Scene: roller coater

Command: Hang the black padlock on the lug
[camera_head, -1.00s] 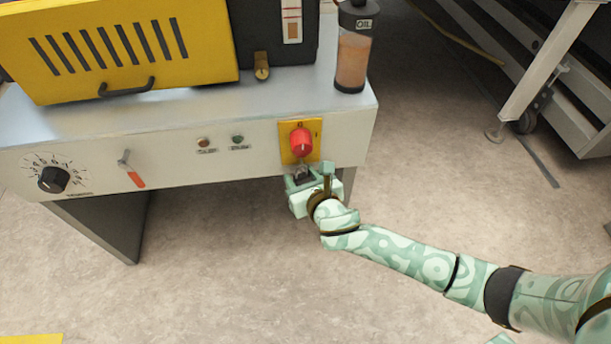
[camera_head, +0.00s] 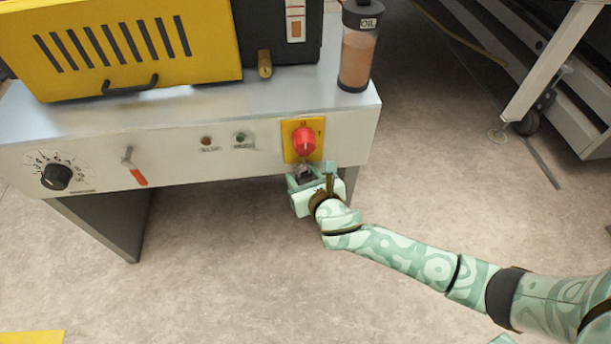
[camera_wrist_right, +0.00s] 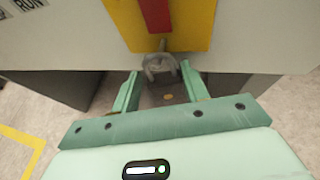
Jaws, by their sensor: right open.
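The black padlock (camera_wrist_right: 162,94) shows in the right wrist view as a dark body with a small brass-coloured spot and a grey shackle. The shackle is at the lug (camera_wrist_right: 162,45) below the yellow plate, and the padlock appears to hang from it; the exact threading is too small to tell. In the head view the padlock (camera_head: 304,172) is a small dark shape under the red knob. My right gripper (camera_wrist_right: 162,88) is open, one finger on each side of the padlock, with gaps visible. It also shows in the head view (camera_head: 312,177). My left gripper is out of view.
The red knob (camera_head: 304,141) sits on a yellow plate (camera_head: 290,153) just above my gripper. The machine's front panel (camera_head: 215,165) carries a dial and a lever. An oil bottle (camera_head: 356,60) stands on the top corner. Floor in front is clear.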

